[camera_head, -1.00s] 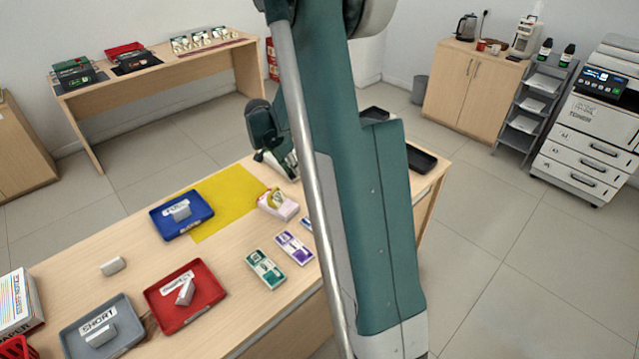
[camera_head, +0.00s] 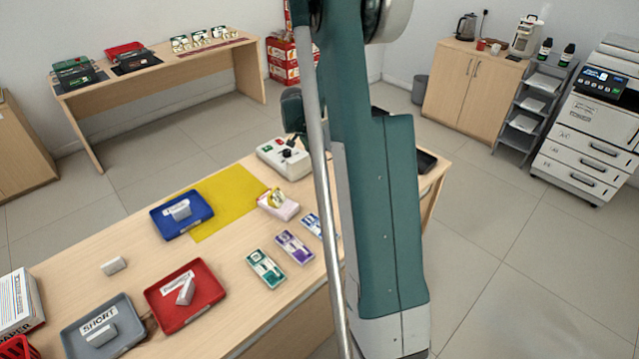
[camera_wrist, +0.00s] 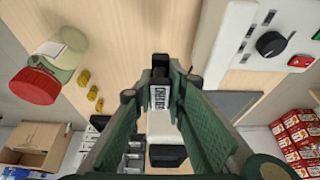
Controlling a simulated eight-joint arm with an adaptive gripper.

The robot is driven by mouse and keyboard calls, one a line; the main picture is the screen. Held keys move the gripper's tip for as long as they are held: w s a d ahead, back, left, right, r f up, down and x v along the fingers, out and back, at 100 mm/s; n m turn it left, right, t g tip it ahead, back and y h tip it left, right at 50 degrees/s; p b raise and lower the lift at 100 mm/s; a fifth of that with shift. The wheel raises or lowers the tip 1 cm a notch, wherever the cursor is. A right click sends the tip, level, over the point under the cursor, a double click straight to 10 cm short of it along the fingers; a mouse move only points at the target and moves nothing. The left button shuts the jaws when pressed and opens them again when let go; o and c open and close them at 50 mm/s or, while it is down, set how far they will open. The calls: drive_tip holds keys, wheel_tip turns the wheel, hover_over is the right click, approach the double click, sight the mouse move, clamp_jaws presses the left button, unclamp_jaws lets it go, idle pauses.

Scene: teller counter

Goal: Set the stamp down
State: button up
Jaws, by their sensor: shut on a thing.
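In the wrist view my gripper (camera_wrist: 156,84) is shut on the stamp (camera_wrist: 158,98). The stamp shows between the green fingers as a dark upper part with a white label in black print, and a pale body beneath it. Whether it touches the surface I cannot tell. In the head view my arm covers the stamp and most of the gripper; only a dark green part shows beside the arm. The wooden counter (camera_head: 130,233) lies below, with a yellow mat (camera_head: 228,203) on it.
A white device (camera_wrist: 236,38) with a black knob stands close beside my gripper; it also shows in the head view (camera_head: 270,158). A red-lidded jar (camera_wrist: 40,82) is at the wrist view's left. Blue (camera_head: 165,222), red (camera_head: 208,285) and grey (camera_head: 75,343) trays occupy the counter's left part.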

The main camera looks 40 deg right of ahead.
drive_tip(key=shift+f, duration=0.1)
drive_tip(key=shift+f+b, duration=0.65)
drive_tip(key=shift+f, duration=2.4)
drive_tip(key=shift+f+b, duration=0.4)
drive_tip(key=shift+f, duration=1.45)
drive_tip(key=shift+f, duration=0.2)
drive_tip(key=o, duration=0.9)
drive_tip(key=shift+r, duration=0.15)
drive_tip(key=p+v, duration=0.2)
drive_tip(key=v, duration=1)
